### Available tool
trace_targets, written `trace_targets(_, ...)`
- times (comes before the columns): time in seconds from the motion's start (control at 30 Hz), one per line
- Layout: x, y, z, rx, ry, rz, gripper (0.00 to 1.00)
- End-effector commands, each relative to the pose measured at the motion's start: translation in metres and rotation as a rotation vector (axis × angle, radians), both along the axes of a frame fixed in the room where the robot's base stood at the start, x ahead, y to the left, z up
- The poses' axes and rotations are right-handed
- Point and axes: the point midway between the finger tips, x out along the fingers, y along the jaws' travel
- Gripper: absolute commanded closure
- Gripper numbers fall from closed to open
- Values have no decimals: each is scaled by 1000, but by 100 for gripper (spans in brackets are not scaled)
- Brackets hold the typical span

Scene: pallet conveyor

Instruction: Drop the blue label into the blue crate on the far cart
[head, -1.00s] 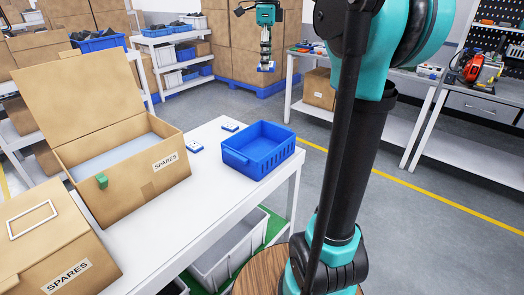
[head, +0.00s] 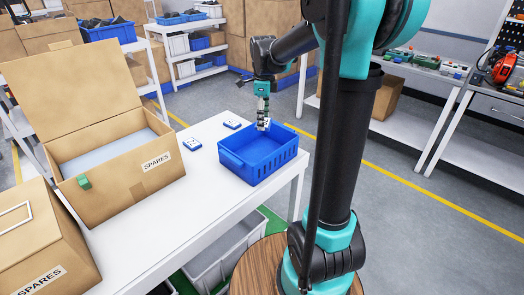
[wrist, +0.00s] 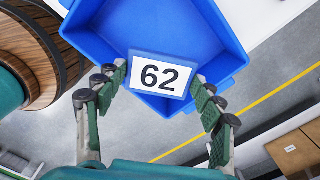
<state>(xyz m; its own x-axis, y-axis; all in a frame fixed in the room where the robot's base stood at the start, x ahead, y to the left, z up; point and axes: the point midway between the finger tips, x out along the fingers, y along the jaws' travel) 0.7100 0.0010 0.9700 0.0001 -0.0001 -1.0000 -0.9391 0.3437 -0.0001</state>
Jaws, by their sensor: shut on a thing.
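The blue label (wrist: 160,76), with a white face marked 62, is between the fingers of my gripper (wrist: 158,88), which is shut on it. In the wrist view the label is in front of the blue crate (wrist: 215,45), over its open inside. The crate also shows in the head view (head: 255,168), upright at the end of a white cart top (head: 165,232). In the head view my gripper (head: 263,124) points down over the crate's far part. The label is small there, and its exact height above the crate floor cannot be told.
Two other blue-edged labels (head: 192,144) (head: 232,125) lie on the cart top beside the crate. An open cardboard SPARES box (head: 120,165) with a raised lid stands to the left. Another SPARES box (head: 40,245) is nearer. Inside, the crate looks empty.

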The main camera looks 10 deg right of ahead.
Motion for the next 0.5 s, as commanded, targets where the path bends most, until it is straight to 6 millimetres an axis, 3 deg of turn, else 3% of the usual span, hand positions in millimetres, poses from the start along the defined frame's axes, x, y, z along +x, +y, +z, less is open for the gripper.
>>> trace_targets(0.5,1,0,-49,0,0,0,56)
